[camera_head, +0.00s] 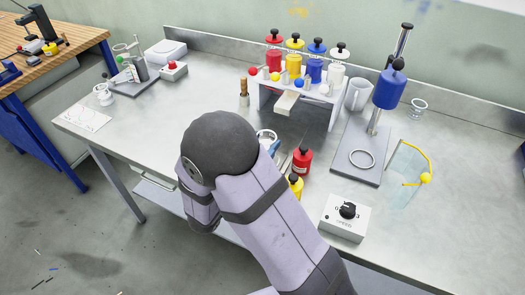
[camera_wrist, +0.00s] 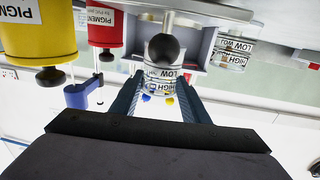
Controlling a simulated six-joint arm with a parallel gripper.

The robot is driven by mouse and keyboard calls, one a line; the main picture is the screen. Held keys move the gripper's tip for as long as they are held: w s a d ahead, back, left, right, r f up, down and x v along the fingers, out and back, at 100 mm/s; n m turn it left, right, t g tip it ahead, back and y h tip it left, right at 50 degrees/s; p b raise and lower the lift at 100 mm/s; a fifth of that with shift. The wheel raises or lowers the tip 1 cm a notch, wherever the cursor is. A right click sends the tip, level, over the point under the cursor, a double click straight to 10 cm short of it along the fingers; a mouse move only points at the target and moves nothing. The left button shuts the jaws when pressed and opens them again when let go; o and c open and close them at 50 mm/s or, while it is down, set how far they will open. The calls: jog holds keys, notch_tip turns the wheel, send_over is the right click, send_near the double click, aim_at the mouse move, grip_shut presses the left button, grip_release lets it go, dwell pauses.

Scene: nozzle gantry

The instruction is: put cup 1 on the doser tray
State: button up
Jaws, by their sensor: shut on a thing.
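A clear cup with printed LOW and HIGH marks (camera_wrist: 160,78) is between the two blue fingers of my gripper (camera_wrist: 158,105) in the wrist view. The gripper is shut on it; I cannot read a number on the cup. A round black knob overlaps part of the cup there. In the head view a clear cup (camera_head: 266,135) shows just past my arm, which hides most of the gripper. A pale tray (camera_head: 287,103) juts out under the white rack, apart from the cup; I take it as the doser tray.
The white rack (camera_head: 327,103) carries red, yellow, blue and white bottles. Right are a blue press (camera_head: 389,88) and a speed box (camera_head: 345,217). The bench's left middle is clear.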

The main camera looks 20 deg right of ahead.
jog(key=shift+f, duration=1.3)
jog(key=shift+f, duration=0.15)
jog(key=o, duration=1.2)
jog(key=b+v, duration=0.2)
jog(key=v, duration=1)
